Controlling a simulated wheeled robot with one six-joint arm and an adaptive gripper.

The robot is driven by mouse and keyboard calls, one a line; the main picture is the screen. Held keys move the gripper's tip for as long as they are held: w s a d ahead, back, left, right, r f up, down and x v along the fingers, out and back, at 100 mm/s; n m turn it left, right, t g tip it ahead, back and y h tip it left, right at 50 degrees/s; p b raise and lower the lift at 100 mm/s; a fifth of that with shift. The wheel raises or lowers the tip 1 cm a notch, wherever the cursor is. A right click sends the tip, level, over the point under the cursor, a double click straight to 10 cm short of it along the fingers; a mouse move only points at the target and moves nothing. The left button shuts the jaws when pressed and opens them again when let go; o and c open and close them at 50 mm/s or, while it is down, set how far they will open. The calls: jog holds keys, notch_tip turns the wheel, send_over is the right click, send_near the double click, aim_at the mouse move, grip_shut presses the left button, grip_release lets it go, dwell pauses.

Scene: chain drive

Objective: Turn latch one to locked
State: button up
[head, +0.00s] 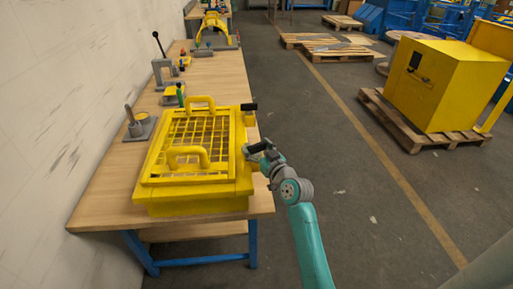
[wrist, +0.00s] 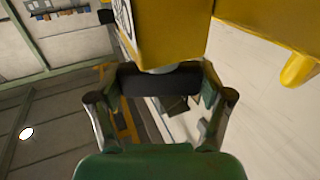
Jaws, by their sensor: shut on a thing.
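The yellow guard box (head: 152,196) with a mesh lid and two raised yellow handles sits on the workbench. Two latches with black grips are on its right side. The far black grip (head: 249,106) points out to the right and is free. The near black grip (head: 258,147) is at my gripper (head: 268,155), partly hidden by it. In the wrist view my gripper (wrist: 158,100) has its fingers closed on both ends of the black latch grip (wrist: 160,80), just below the yellow box. No label shows which latch is number one.
The wooden workbench (head: 222,75) holds a grey bracket with a black lever (head: 160,65), a post on a grey plate (head: 135,125) and small parts. A wall stands at left. Open floor lies right, with a yellow cabinet (head: 440,85) on a pallet.

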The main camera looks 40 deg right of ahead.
jog(key=n+y, duration=0.3)
jog(key=y, duration=0.2)
jog(key=n+g+y, duration=0.1)
jog(key=n+y, duration=0.2)
jog(key=y, duration=0.2)
jog(key=shift+d+n, duration=0.15)
jog(key=shift+n, duration=0.15)
jog(key=n+g+y, duration=0.3)
jog(key=n+y, duration=0.1)
jog(key=y, duration=0.1)
jog(key=shift+y, duration=0.3)
jog(key=shift+f+n+g+y, duration=0.1)
jog(key=shift+n+g+y, duration=1.2)
jog(key=shift+g, duration=0.6)
jog(key=o, duration=1.1)
jog(key=v, duration=1.1)
jog(key=shift+s+d+f, duration=0.1)
jog(key=shift+s+d, duration=0.15)
jog(key=shift+d, duration=0.05)
